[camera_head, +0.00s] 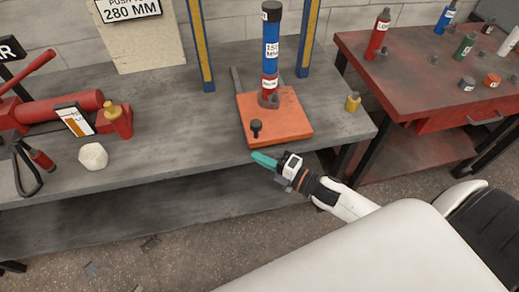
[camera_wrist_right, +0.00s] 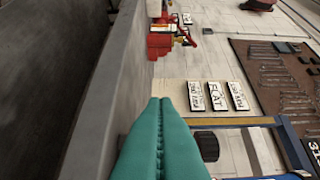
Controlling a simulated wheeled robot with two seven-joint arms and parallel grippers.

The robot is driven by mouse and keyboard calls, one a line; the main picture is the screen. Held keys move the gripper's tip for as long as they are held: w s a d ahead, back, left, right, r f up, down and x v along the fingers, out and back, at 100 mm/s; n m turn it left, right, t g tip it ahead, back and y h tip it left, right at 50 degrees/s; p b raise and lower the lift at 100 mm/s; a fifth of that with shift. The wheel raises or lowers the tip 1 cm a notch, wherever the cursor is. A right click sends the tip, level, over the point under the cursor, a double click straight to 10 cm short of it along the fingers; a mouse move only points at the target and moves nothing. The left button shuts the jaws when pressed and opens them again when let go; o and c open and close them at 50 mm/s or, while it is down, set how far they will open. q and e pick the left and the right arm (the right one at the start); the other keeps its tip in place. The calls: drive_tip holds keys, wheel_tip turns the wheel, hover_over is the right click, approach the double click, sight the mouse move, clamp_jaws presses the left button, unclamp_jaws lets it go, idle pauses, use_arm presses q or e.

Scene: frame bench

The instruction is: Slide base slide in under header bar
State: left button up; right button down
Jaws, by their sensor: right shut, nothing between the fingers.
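The base slide (camera_head: 288,124) is an orange plate on the grey bench, near its front edge, with a black knob (camera_head: 256,128) at its front left. A red and blue cylinder (camera_head: 271,50) with a black top stands upright on it. Two blue and yellow posts (camera_head: 201,45) (camera_head: 308,40) rise behind the plate. The header bar is not seen in the head view. My right gripper (camera_head: 264,160) has teal fingers, shut and empty, in front of the plate's front edge. Its fingers also show in the right wrist view (camera_wrist_right: 158,140). My left gripper is out of view.
The grey bench's front edge (camera_wrist_right: 95,120) runs beside the right fingers. A small brass-coloured piece (camera_head: 352,102) stands right of the plate. A red press (camera_head: 60,108) and a whitish lump (camera_head: 93,156) lie left. A red table (camera_head: 420,85) with bottles stands right.

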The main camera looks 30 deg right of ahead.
sight(262, 142)
drive_tip(key=shift+w+d, duration=0.15)
drive_tip(key=shift+w, duration=0.5)
drive_tip(key=shift+w+d, duration=0.15)
drive_tip(key=shift+w, duration=0.45)
drive_tip(key=w, duration=0.2)
drive_tip(key=w+d+b, duration=0.1)
drive_tip(key=w, duration=0.1)
drive_tip(key=shift+w, duration=0.2)
drive_tip(key=shift+s, duration=0.1)
